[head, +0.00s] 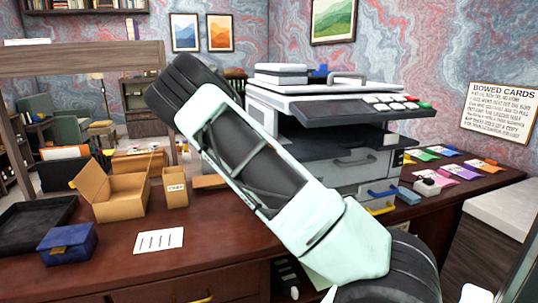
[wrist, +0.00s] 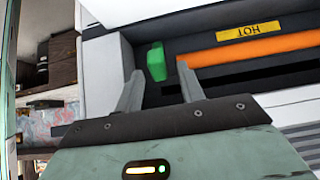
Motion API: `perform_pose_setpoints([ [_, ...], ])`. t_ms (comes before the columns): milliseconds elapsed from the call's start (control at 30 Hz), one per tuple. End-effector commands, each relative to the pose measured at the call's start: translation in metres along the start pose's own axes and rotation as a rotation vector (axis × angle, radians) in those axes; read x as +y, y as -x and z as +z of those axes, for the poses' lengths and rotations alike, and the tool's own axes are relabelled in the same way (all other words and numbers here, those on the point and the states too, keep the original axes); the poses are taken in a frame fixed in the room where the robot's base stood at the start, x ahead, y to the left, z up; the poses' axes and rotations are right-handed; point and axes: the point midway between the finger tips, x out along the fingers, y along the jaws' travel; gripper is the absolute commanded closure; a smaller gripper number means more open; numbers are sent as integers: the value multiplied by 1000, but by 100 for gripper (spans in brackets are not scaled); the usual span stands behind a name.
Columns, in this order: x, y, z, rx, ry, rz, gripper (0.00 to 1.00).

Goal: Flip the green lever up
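The green lever (wrist: 156,62) is a small block in the wrist view, inside the dark opening of the copier at its left end. My gripper (wrist: 160,71) is open, with its two grey fingers apart and pointing toward the lever. The lever shows between and just beyond the fingertips; I cannot tell whether either finger touches it. Nothing is held. In the head view, the copier (head: 335,107) stands on the desk, partly behind my arm; my gripper and the lever are hidden there.
An orange roller (wrist: 250,52) lies right of the lever, near a yellow HOT label (wrist: 252,32) that reads upside down. The copier's pale side wall (wrist: 106,68) is close on the left. On the desk (head: 125,271) are an open carton (head: 122,198), a blue box (head: 68,244) and colored cards.

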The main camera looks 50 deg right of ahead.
Motion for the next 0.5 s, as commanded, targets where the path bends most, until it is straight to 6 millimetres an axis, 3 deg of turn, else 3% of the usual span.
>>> perform_pose_setpoints([
  [333,0,3,0,0,0,0,60],
  [500,0,24,0,0,0,-2,60],
])
